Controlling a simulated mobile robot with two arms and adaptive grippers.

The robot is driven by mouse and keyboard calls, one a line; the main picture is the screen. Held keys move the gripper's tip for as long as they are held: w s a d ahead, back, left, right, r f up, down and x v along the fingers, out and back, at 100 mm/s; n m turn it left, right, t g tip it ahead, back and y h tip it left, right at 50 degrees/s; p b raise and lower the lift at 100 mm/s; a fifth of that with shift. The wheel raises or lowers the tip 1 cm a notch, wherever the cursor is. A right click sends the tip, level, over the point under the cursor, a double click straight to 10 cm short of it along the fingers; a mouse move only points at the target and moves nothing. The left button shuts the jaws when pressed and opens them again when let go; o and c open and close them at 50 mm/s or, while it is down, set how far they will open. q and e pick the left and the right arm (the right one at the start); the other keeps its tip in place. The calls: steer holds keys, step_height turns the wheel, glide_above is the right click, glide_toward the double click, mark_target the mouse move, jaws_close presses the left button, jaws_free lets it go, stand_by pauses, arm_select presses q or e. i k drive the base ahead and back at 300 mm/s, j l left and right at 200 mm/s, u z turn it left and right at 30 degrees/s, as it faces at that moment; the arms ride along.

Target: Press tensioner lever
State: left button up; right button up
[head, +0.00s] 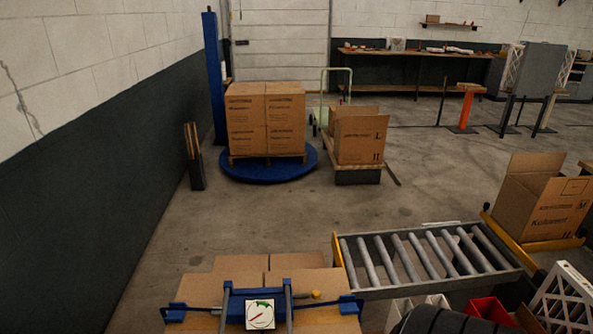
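A blue device (237,293) with grey upright bars lies across cardboard boxes (195,289) at the bottom of the head view. A white dial (260,314) with a red needle and a green mark is at its front; the needle points to the lower left, away from the green mark. Dark strips run from the device to blue end pieces (176,312) at both sides. A small yellow-orange knob (316,294) sits at its right; I cannot tell whether this is the tensioner lever. Neither of my grippers shows. The device's lower part is cut off.
A roller conveyor (380,262) stands to the right, with an open carton (541,200) at its far end. Red and white bins and a dark ribbed object crowd the lower right. Stacked cartons (265,120) stand on a blue turntable (250,176) behind. The floor between is clear.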

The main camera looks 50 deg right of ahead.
mark_target(287, 290)
steer(key=z, duration=1.5)
